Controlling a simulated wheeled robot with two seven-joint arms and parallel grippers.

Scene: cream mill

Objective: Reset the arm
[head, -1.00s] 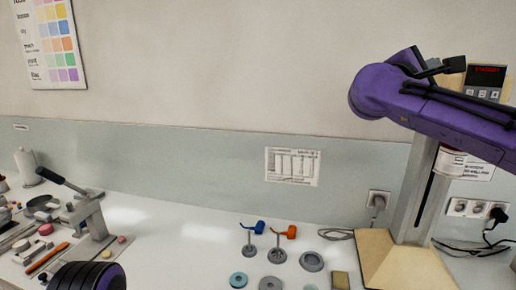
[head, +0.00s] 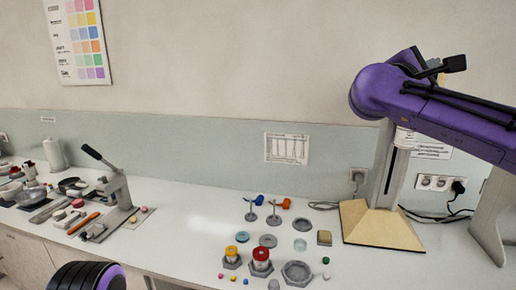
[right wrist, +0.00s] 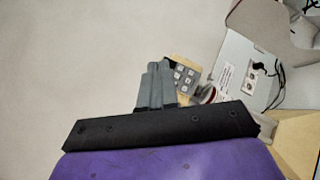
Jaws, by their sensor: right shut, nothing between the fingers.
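My right arm (head: 440,112), purple with black cables, reaches in from the right in the head view, raised above the bench. It covers part of a grey column on a tan base. My right gripper (right wrist: 155,86) shows in the right wrist view with its grey fingers together and nothing between them. It points toward the wall, with a keypad (right wrist: 184,76) just beyond. In the head view the fingers are mostly hidden behind the arm. A black and purple part of my left arm (head: 85,277) shows at the bottom left; its gripper is out of the picture.
The white bench (head: 175,245) runs along the wall. A lever press (head: 118,190) stands at left among small tools. Blue and orange items (head: 276,221) on stands, jars (head: 261,262) and grey discs (head: 268,240) fill the middle. The tan base (head: 380,230) is at right.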

